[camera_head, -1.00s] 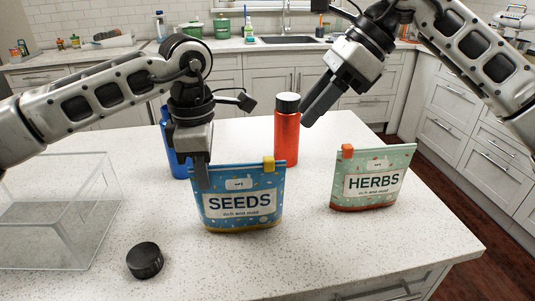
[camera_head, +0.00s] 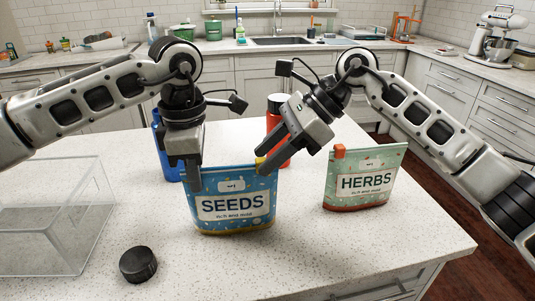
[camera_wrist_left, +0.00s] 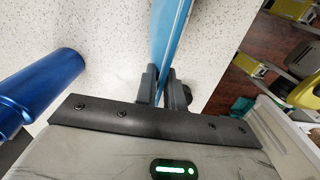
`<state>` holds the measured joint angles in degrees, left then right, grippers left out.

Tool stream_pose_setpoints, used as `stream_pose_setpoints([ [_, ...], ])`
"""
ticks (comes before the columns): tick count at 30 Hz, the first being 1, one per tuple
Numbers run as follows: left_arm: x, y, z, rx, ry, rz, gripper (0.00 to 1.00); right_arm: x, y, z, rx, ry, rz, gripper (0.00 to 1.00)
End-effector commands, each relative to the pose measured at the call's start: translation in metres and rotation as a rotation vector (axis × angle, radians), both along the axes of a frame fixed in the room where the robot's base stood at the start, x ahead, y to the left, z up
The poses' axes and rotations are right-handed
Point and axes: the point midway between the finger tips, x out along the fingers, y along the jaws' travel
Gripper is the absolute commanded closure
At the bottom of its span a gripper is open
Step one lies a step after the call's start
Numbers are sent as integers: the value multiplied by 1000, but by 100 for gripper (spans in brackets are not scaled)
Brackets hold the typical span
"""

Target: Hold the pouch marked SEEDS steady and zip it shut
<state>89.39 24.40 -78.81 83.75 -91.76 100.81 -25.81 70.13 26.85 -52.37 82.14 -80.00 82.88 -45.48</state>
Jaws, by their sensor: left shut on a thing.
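The blue SEEDS pouch (camera_head: 232,207) stands upright on the island. My left gripper (camera_head: 193,180) is shut on its upper left corner; the left wrist view shows the pouch edge (camera_wrist_left: 172,35) between the fingers (camera_wrist_left: 163,88). The yellow zip slider (camera_head: 260,162) is at the right end of the pouch's top edge, partly hidden by my right gripper. My right gripper (camera_head: 262,164) reaches in from the right, with its fingertips at the slider. I cannot tell whether the fingers are closed on the slider or only around it.
The green HERBS pouch (camera_head: 364,183) with an orange slider stands to the right. A red bottle (camera_head: 274,104) is behind my right gripper, and a blue bottle (camera_head: 165,150) is behind my left. A clear box (camera_head: 75,215) and black lid (camera_head: 138,264) are at left.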

Motion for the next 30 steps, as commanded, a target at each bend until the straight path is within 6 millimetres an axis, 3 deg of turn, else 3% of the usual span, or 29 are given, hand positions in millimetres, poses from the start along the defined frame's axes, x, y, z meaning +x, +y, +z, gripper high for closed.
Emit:
stream_pose_setpoints([
  [11, 0, 0, 0, -1, -1, 0, 100, -1, 5, -5, -1, 0, 0, 60],
  [15, 0, 0, 0, -1, -1, 0, 100, -1, 5, -5, 0, 0, 0, 96],
  [16, 0, 0, 0, -1, -1, 0, 100, -1, 5, -5, 0, 0, 0, 100],
  [22, 0, 0, 0, -1, -1, 0, 100, -1, 10, -5, 0, 0, 1, 100],
  [30, 0, 0, 0, -1, 0, -1, 100, -4, 46, -5, -1, -1, 1, 100],
])
